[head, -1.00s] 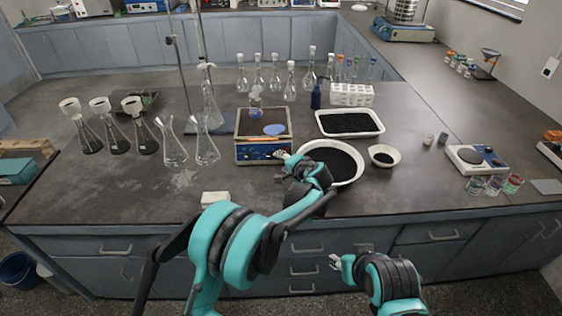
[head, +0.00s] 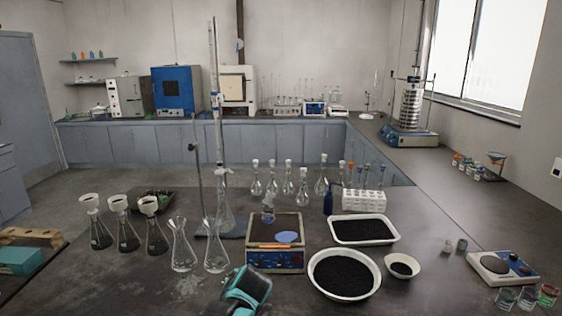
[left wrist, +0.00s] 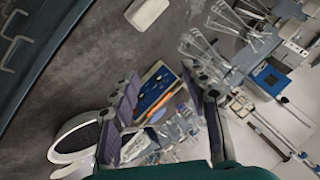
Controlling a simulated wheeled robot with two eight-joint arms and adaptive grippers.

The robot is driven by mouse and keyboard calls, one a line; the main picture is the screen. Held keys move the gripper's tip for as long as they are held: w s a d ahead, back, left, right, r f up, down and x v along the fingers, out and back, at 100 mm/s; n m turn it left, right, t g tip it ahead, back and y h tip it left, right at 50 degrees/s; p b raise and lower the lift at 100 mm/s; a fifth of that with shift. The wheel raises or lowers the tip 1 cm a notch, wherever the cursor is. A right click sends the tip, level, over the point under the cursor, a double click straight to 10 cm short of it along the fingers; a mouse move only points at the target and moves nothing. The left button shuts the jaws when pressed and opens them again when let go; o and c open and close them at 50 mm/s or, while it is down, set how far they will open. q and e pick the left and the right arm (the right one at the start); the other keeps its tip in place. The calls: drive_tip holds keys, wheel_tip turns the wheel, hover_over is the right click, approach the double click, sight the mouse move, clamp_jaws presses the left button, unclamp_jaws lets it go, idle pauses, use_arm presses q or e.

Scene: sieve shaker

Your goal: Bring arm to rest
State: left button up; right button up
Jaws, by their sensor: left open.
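My left gripper (left wrist: 160,82) shows in the left wrist view. Its two dark padded fingers are spread apart with nothing held between them. The wrist view is tilted, and the blue-fronted balance (left wrist: 157,90) shows beyond the fingers. In the head view, only a teal and black piece of my arm (head: 247,289) shows at the bottom edge, just in front of the balance (head: 275,243). The left gripper's fingers cannot be made out there. My right gripper is in neither view.
A round bowl (head: 344,295) and rectangular tray (head: 333,232) of black grains stand right of the balance. Glass flasks (head: 183,265) stand at left. A small white block (left wrist: 147,12) lies on the bench. The sieve shaker (head: 408,137) stands at the back right.

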use_arm(q)
drive_tip(key=s+a+f+n+h, duration=0.1)
drive_tip(key=s+a+f+n, duration=0.1)
drive_tip(key=s, duration=1)
drive_tip(key=s+a+f+n+g+h, duration=0.1)
drive_tip(key=s+a+f+n+h, duration=0.1)
drive_tip(key=s, duration=1)
drive_tip(key=shift+s+a+f+n, duration=0.4)
drive_tip(key=shift+a+n, duration=0.2)
drive_tip(key=shift+a, duration=0.4)
